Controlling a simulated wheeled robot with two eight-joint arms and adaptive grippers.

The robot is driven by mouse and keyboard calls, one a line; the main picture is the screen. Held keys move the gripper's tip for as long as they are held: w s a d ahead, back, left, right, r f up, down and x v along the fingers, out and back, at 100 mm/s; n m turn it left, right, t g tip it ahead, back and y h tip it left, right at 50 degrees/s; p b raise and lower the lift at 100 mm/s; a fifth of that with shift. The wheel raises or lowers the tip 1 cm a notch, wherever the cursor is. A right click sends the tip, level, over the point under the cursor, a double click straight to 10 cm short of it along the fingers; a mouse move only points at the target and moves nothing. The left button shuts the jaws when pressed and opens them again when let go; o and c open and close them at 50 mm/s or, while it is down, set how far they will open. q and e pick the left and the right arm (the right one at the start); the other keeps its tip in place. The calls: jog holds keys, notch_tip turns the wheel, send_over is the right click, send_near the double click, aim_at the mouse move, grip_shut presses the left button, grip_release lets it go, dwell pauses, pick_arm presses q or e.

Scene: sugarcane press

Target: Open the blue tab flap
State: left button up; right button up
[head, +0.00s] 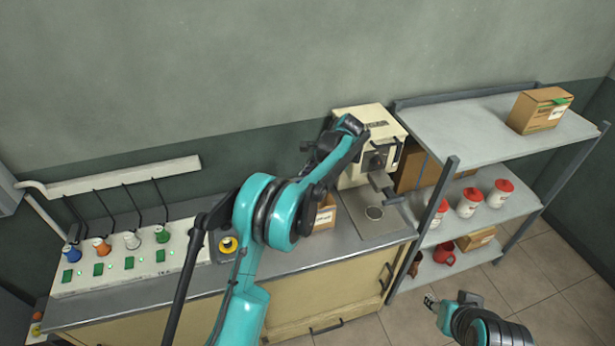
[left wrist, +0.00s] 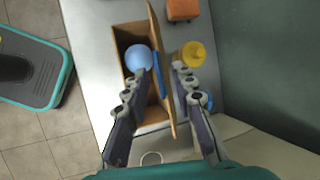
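An open cardboard box (left wrist: 122,42) stands on the counter in the left wrist view, with a blue ball (left wrist: 138,57) inside. Its raised flap (left wrist: 154,28) is seen nearly edge-on and carries a blue tab (left wrist: 160,76). My left gripper (left wrist: 161,72) is open, with one finger on each side of the flap; I cannot tell whether either finger touches it. In the head view the box (head: 325,214) is partly hidden behind my left arm, and the tab does not show. My right gripper (head: 431,302) is low at the right, away from the counter, too small to read.
A cream press machine (head: 362,120) stands behind the box. A yellow object (left wrist: 193,53) is close beside the flap. A panel with coloured cones (head: 130,255) lies to the left. A shelf (head: 470,120) with boxes and jars stands to the right.

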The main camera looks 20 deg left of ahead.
pick_arm(q)
jog(key=v, duration=1.2)
jog(key=shift+f, duration=0.2)
grip_shut()
jog(key=s+d+f+m+t+y+b, duration=0.1)
jog(key=s+f+m+t+b, duration=0.4)
jog(key=m, duration=0.4)
jog(key=s+d+f+m+t+y+b, duration=0.1)
jog(key=s+f+m+t+b, duration=0.1)
jog(key=s+f+m+t, duration=0.55)
jog(key=w+a+b, duration=0.1)
jog(key=w+a, duration=0.1)
jog(key=w, duration=0.1)
jog(key=w+a+m+g+b, duration=0.1)
jog(key=w+a, duration=0.1)
jog(key=w, duration=0.1)
jog(key=w+a+m+b, duration=0.1)
jog(key=w+a, duration=0.1)
jog(key=w, duration=0.1)
jog(key=shift+f+g, duration=0.35)
jog(key=shift+w+a+r, duration=0.3)
jog(key=shift+w+a, duration=0.1)
jog(key=shift+w, duration=0.15)
